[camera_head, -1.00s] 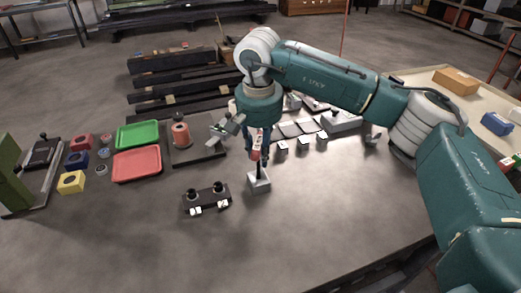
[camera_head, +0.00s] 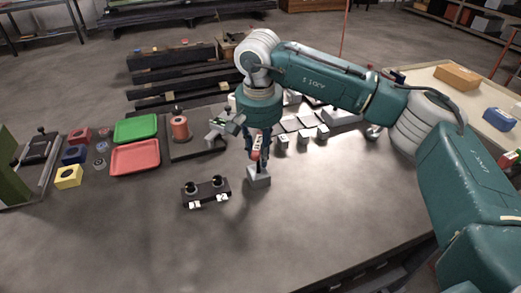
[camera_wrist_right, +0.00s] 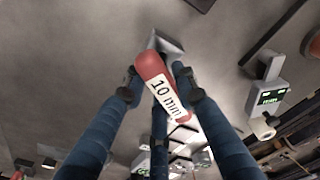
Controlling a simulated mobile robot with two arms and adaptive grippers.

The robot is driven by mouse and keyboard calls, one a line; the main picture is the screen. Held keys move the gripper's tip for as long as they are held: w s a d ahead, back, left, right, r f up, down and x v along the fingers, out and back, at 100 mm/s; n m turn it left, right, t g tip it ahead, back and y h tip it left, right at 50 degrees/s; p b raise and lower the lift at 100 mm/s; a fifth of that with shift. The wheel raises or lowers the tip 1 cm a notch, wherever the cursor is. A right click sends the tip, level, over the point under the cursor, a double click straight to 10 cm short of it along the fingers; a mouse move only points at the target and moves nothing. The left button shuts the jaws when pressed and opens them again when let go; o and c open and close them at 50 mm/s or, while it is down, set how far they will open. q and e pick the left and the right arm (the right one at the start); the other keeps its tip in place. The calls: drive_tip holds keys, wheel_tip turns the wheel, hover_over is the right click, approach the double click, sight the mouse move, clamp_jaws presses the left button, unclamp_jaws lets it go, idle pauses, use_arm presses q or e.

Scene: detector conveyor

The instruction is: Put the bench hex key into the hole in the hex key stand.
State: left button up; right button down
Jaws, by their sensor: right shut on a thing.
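The bench hex key (camera_head: 256,147) has a red handle with a white label reading "10 mm"; the label shows in the right wrist view (camera_wrist_right: 160,88). My right gripper (camera_head: 258,158) is shut on its handle, directly above the stand. The hex key stand (camera_head: 259,179) is a small light grey block on the bench, and part of it shows beyond the handle in the wrist view (camera_wrist_right: 168,44). The fingers and handle hide the hole and the key's lower end, so I cannot tell whether the tip is in the hole. My left gripper is not in view.
A black fixture with two round knobs (camera_head: 206,192) stands just left of the stand. Green (camera_head: 136,128) and red (camera_head: 135,157) trays and coloured blocks lie further left. Several grey blocks (camera_head: 300,128) stand behind to the right. The bench front is clear.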

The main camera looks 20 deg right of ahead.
drive_tip(key=shift+f, duration=0.4)
drive_tip(key=c, duration=1.3)
unclamp_jaws()
drive_tip(key=r, duration=0.8)
drive_tip(key=s+r, duration=0.1)
drive_tip(key=r, duration=0.3)
drive_tip(key=shift+s+a, duration=0.1)
drive_tip(key=shift+a, duration=0.2)
